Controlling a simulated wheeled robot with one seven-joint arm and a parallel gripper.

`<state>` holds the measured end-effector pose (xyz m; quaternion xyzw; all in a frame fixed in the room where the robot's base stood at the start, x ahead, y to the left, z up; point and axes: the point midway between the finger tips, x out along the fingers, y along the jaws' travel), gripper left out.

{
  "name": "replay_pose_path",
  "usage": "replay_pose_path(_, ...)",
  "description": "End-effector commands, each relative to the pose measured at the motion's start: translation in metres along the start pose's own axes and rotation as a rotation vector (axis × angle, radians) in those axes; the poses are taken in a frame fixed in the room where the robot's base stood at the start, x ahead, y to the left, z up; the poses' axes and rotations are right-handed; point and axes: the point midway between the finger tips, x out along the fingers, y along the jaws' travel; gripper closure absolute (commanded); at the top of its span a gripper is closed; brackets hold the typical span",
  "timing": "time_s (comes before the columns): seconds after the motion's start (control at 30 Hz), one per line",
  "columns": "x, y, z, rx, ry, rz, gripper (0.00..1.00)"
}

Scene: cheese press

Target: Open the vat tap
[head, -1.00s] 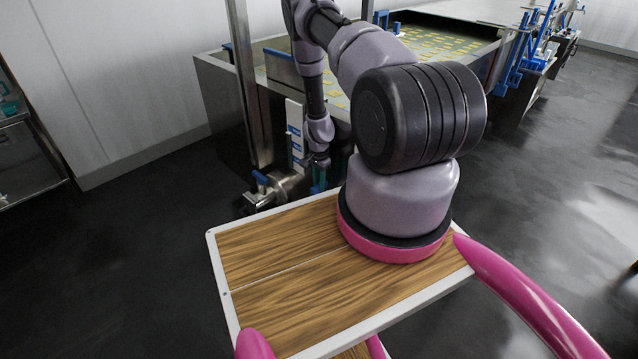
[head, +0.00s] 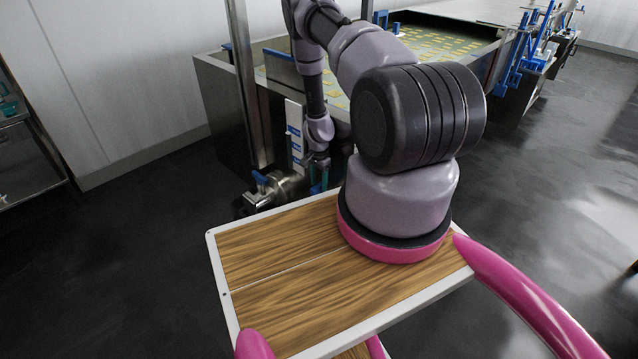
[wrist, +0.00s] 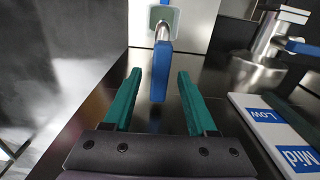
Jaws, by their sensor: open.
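A blue lever (wrist: 160,72) on a bright metal stem shows in the wrist view, with the stem rising from a pale square fitting. My gripper (wrist: 157,85) is open, with one teal finger on each side of this lever and gaps on both sides. To the right in the wrist view is a metal outlet (wrist: 258,72) with its own blue handle (wrist: 302,48). In the head view the outlet (head: 285,186) and its handle (head: 260,177) are at the vat's foot, left of my gripper (head: 318,182). My gripper is small there, and the lever between its fingers is hard to make out.
A white panel (wrist: 262,128) with blue Low and Mid labels stands close beside my right finger in the wrist view. The vat (head: 228,110) and a metal post (head: 246,85) stand behind. Floor to the left (head: 120,240) is clear.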

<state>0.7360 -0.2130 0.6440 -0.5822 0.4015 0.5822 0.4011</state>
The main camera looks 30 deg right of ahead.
Motion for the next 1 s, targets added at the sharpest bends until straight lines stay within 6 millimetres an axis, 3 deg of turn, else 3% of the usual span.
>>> replay_pose_path(0.5,-0.091,-0.001,-0.001,0.000,0.002,-0.002,0.43)
replay_pose_path(0.7,-0.104,0.000,-0.001,-0.001,0.001,0.000,0.43)
replay_pose_path(1.0,-0.105,0.000,-0.001,0.000,0.001,0.000,0.43)
